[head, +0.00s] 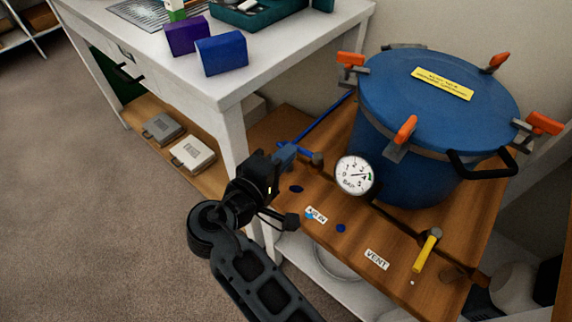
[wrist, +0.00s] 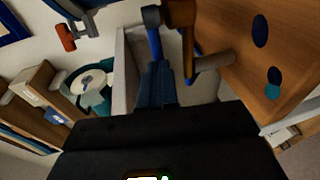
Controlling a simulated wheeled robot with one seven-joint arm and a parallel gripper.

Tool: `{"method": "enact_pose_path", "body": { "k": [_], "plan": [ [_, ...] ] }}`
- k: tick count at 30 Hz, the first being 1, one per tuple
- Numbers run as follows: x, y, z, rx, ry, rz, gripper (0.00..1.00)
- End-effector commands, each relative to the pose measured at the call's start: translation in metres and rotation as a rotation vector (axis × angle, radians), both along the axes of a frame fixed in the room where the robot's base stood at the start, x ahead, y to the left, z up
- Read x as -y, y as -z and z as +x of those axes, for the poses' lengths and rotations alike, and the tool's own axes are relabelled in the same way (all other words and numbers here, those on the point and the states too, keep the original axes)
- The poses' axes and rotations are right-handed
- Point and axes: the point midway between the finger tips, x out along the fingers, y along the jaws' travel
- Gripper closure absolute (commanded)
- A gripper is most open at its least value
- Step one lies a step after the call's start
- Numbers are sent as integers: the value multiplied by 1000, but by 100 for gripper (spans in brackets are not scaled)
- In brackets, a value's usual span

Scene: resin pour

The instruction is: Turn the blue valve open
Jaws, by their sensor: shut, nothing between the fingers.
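The blue valve (head: 301,150) has a blue lever with a grey hub at its right end, beside the label reading AIR IN. In the wrist view the blue lever (wrist: 154,45) runs down from its grey hub towards my fingertips. My gripper (head: 284,157) is at the left end of the lever. In the wrist view my gripper (wrist: 157,68) shows its blue fingers shut together with nothing between them. The fingertips are very close to the lever's end, but I cannot tell whether they touch it.
A blue pressure pot (head: 400,160) with orange-handled clamps stands behind a dial gauge (head: 355,175). A yellow valve (head: 427,250) is at the right, near the VENT label (head: 377,259). A white table (head: 230,90) with purple and blue blocks stands left of the wooden board (head: 350,260).

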Motion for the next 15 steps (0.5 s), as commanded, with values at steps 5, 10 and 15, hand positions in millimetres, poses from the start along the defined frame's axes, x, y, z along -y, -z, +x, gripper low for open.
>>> {"method": "enact_pose_path", "body": {
  "k": [5,10,15],
  "plan": [
    [1,0,6,0,38,0,100],
    [0,0,10,-1,35,0,100],
    [0,0,11,-1,35,1,100]
  ]
}}
